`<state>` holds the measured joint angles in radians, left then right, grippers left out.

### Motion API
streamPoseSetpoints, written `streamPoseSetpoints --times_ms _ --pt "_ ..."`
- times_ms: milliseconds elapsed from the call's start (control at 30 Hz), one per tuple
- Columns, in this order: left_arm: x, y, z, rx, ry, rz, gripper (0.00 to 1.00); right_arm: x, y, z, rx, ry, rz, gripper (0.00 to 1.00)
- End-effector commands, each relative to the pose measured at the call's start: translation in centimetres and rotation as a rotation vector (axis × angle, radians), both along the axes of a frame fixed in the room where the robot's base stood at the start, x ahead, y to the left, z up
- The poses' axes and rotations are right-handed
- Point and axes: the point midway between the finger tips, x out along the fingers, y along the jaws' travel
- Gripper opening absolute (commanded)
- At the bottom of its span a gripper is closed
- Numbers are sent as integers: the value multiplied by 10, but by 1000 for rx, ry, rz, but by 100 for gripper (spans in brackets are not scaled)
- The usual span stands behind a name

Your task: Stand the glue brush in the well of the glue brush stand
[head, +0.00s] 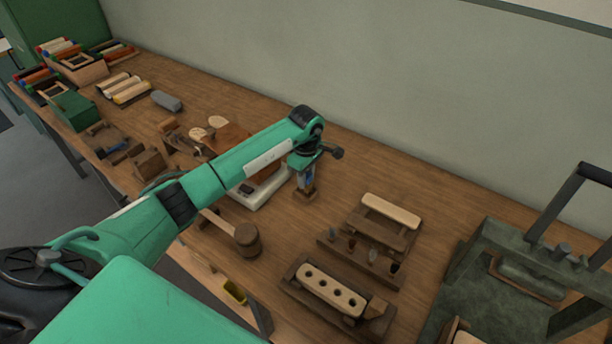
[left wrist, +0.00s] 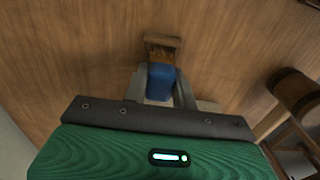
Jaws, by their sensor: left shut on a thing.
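My left gripper (head: 306,177) is shut on the glue brush. The brush's blue handle shows between the fingers in the head view (head: 308,174) and in the left wrist view (left wrist: 160,82). The glue brush stand (head: 305,195) is a small brown wooden block on the bench, directly below the gripper. In the left wrist view the stand (left wrist: 165,39) lies just beyond the fingertips, and the brush's yellowish lower end overlaps it. The well is hidden, so I cannot tell how deep the brush end sits. My right gripper is not in view.
A white-based device (head: 262,192) stands close left of the stand. A wooden mallet (head: 246,239) lies nearer the front edge. A tuft rack (head: 360,254), a drilled brush block (head: 331,290) and a green press (head: 500,290) are to the right. The bench behind the stand is clear.

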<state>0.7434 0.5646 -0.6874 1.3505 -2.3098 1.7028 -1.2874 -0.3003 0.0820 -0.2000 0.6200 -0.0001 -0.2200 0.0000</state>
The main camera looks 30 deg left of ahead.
Motion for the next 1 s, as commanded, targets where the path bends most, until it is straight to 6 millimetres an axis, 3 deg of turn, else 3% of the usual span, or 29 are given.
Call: streamPoseSetpoints --times_ms 600,1000 --pt "0 0 -20 1 0 0 5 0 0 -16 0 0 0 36" --pt "0 0 -20 1 0 0 5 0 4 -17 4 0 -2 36"
